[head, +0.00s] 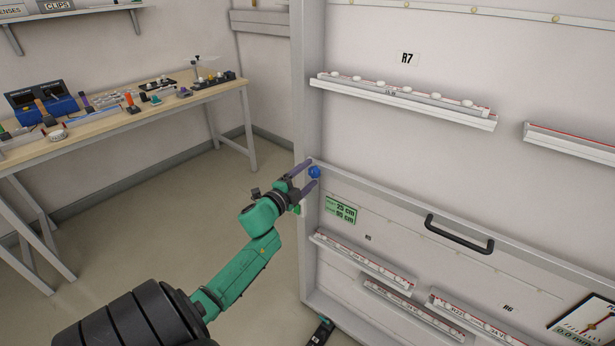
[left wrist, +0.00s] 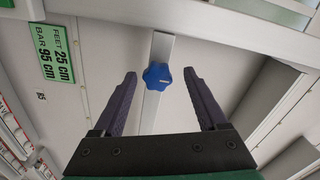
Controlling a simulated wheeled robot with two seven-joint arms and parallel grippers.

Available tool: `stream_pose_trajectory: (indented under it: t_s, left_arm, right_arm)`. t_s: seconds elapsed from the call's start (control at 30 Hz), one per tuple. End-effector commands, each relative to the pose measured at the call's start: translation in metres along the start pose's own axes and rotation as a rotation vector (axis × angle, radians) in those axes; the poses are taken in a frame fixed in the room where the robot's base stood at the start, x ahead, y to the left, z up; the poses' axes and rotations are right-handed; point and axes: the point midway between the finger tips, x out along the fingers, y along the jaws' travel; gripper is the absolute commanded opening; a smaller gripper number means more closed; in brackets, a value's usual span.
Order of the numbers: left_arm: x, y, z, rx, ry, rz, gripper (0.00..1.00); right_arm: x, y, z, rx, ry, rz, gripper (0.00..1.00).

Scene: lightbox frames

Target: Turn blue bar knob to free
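The blue bar knob (head: 314,172) is a small lobed knob near the left edge of the large white panel, on the crossbar. In the left wrist view the blue knob (left wrist: 157,76) sits on a pale metal strip, ahead of and between my fingertips. My left gripper (head: 312,172) is open, with its two purple fingers on either side of the knob in the head view. In the left wrist view the left gripper (left wrist: 160,82) shows a clear gap between each finger and the knob.
A green label (head: 341,209) reading 25 cm and 95 cm is right of the knob. A black handle (head: 459,234) is on the panel farther right. Rails (head: 402,101) stick out above and below. A cluttered workbench (head: 120,121) stands at the left; the floor between is clear.

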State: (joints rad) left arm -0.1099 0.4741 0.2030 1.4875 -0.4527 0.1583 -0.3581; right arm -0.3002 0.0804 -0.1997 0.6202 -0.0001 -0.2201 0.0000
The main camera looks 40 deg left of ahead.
Motion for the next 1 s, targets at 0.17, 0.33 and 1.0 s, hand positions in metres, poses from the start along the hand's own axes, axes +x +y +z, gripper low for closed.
stream_pose_trajectory:
  t_s: [0.17, 0.33, 1.0]
  left_arm:
    - [-0.001, 0.002, 0.000, 0.000, -0.001, 0.003, 0.75]
    - [-0.019, 0.004, 0.001, 0.000, -0.001, 0.006, 0.75]
    - [-0.146, 0.000, 0.000, 0.001, -0.001, 0.001, 0.75]
  right_arm:
    - [0.000, 0.000, 0.000, 0.000, 0.000, 0.000, 0.50]
    - [0.003, 0.000, 0.000, 0.000, 0.000, 0.000, 0.50]
    - [0.018, 0.000, 0.002, -0.001, 0.000, 0.000, 0.50]
